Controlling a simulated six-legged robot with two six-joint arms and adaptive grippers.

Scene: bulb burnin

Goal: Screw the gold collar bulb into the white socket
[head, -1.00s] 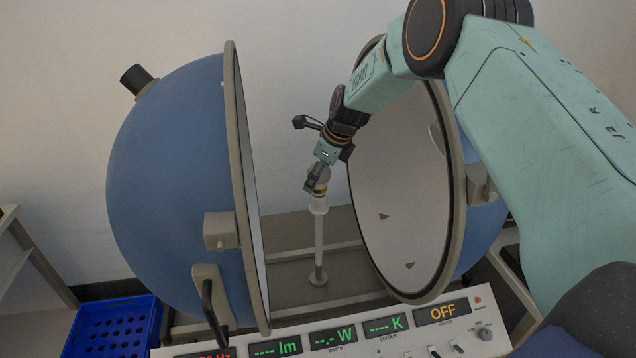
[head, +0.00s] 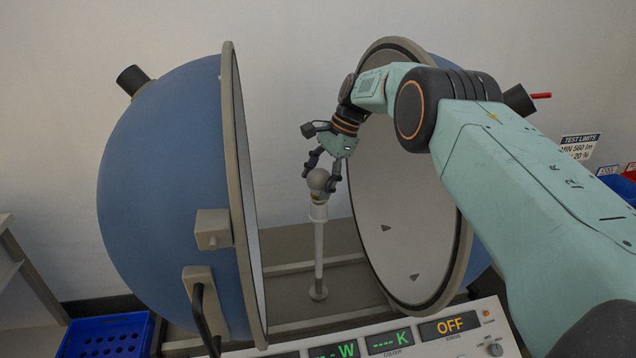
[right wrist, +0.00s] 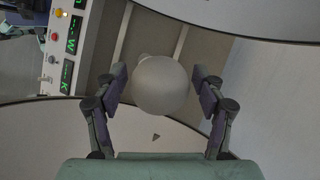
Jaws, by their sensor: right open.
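The bulb (head: 318,181) stands upright in the top of the white socket (head: 319,212), which sits on a thin white post between the two sphere halves. A narrow gold band shows between the glass and the socket. My right gripper (head: 322,172) is open, with its fingers around the bulb's glass from above. In the right wrist view the round frosted bulb (right wrist: 161,86) lies between the two finger pads, with a gap on each side. The bulb hides the socket there. My left gripper is out of view.
The blue sphere half (head: 165,190) stands left of the post and the other half, with its pale inside (head: 400,220), stands close on the right. The meter panel (head: 400,340) reads OFF in front. A blue crate (head: 112,338) is at lower left.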

